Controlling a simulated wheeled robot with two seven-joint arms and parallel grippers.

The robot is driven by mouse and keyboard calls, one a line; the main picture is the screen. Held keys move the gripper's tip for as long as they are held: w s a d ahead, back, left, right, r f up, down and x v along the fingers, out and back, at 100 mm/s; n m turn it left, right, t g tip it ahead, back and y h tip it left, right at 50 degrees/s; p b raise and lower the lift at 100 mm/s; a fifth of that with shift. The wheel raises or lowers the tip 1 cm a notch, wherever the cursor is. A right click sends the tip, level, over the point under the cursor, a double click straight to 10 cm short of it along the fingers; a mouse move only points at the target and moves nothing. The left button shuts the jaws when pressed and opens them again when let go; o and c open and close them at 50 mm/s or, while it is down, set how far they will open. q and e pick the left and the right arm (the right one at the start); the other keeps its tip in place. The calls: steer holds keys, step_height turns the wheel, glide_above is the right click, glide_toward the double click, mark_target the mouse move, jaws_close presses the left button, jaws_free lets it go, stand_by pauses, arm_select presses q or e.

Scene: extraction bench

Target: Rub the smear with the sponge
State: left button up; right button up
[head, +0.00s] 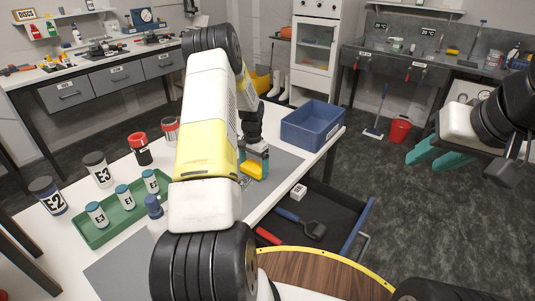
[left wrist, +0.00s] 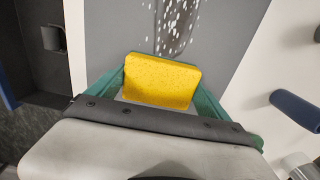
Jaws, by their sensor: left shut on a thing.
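My left gripper (head: 257,158) is shut on a yellow sponge (head: 251,171), low over the grey mat (head: 283,165). In the left wrist view the sponge (left wrist: 161,80) sits between the two green fingers. The smear (left wrist: 176,24) is a patch of white speckles on the mat, just beyond the sponge's far edge. In the head view my left arm hides most of the smear. I cannot tell whether the sponge touches the mat. My right gripper (head: 437,153) is open and empty, its teal fingers apart, out to the right away from the bench.
A green tray (head: 107,230) with small jars, larger jars and a blue-capped bottle (head: 154,207) stand left of my left arm. A blue bin (head: 312,124) stands at the bench's back right.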

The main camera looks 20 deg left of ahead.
arm_select(q)
steer(key=shift+f, duration=0.1)
steer(key=shift+s+a, duration=0.3)
steer(key=shift+s, duration=0.6)
steer(key=shift+s+a, duration=0.3)
steer(key=shift+s, duration=0.55)
steer(key=shift+s+a, duration=0.2)
steer(key=shift+s, duration=0.45)
steer(key=shift+s+a, duration=0.25)
steer(key=shift+s, duration=0.35)
steer(key=shift+s+a, duration=0.2)
steer(key=shift+s, duration=0.45)
steer(key=shift+s+a, duration=0.3)
steer(key=shift+s, duration=0.55)
steer(key=shift+s+a, duration=0.3)
steer(key=shift+s, duration=0.5)
steer(key=shift+s, duration=0.15)
steer(key=shift+s+a+f, duration=0.1)
steer(key=shift+s+a, duration=0.25)
steer(key=shift+s, duration=0.55)
steer(key=shift+s+a+f, duration=0.1)
steer(key=shift+s+a, duration=0.2)
steer(key=shift+s, duration=0.6)
steer(key=shift+s+a+r, duration=0.1)
steer(key=shift+s+a, duration=0.2)
steer(key=shift+s, duration=0.6)
steer(key=shift+s+a+r, duration=0.1)
steer(key=shift+s+a, duration=0.15)
steer(key=shift+s, duration=0.6)
